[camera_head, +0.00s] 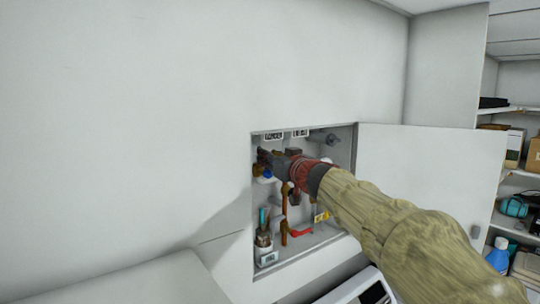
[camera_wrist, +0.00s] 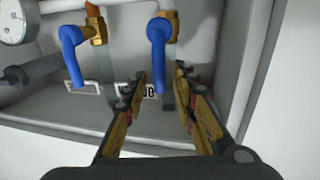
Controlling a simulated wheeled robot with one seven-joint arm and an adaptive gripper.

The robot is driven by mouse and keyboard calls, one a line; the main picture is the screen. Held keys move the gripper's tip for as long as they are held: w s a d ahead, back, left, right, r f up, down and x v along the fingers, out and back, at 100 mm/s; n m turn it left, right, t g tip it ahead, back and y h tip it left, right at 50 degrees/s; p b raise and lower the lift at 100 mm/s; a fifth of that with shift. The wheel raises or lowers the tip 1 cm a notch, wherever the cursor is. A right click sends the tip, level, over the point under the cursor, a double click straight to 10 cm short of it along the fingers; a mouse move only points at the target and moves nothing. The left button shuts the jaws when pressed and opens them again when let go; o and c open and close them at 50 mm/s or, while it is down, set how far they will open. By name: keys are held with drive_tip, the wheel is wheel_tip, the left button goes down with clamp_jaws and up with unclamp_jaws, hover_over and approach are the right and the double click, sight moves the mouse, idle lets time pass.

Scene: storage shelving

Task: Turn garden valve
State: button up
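Two blue valve handles on brass bodies show in the wrist view: a left one (camera_wrist: 74,55) and a right one (camera_wrist: 159,45). Label plates sit on the cabinet wall, one by the left handle (camera_wrist: 84,87) and one partly behind a finger (camera_wrist: 124,91); I cannot read which valve is the garden one. My gripper (camera_wrist: 160,78) is open, its fingers on either side of the right handle's free end. I cannot tell whether they touch it. In the head view my gripper (camera_head: 264,160) is inside the wall cabinet and hides most of the valves.
The cabinet (camera_head: 255,215) is a recess in the white wall, its door (camera_head: 430,165) open to the right. A cup of tools (camera_head: 264,238) stands in the cabinet's bottom left. Storage shelves (camera_head: 520,173) are at the far right.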

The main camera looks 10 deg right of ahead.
drive_tip(key=shift+c, duration=0.5)
clamp_jaws()
idle(0.3)
